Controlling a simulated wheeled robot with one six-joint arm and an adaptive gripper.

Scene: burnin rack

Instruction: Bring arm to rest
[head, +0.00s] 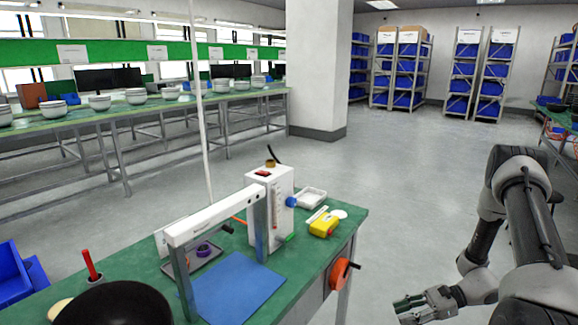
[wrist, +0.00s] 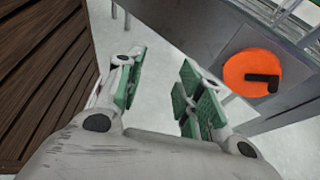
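My arm (head: 530,220) reaches down at the right of the head view. My gripper (head: 408,308) is low at the bottom edge, to the right of the green-topped table (head: 130,262) and apart from it. In the wrist view my gripper (wrist: 158,92) shows two green-padded fingers spread apart, with only grey floor between them. It is open and empty.
An orange disc with a black handle (head: 340,275) sticks out from the table's right side; it also shows close by in the wrist view (wrist: 252,73). A brown slatted wooden surface (wrist: 40,75) is at the left there. Open floor (head: 400,170) lies beyond, towards blue-bin shelves (head: 402,75).

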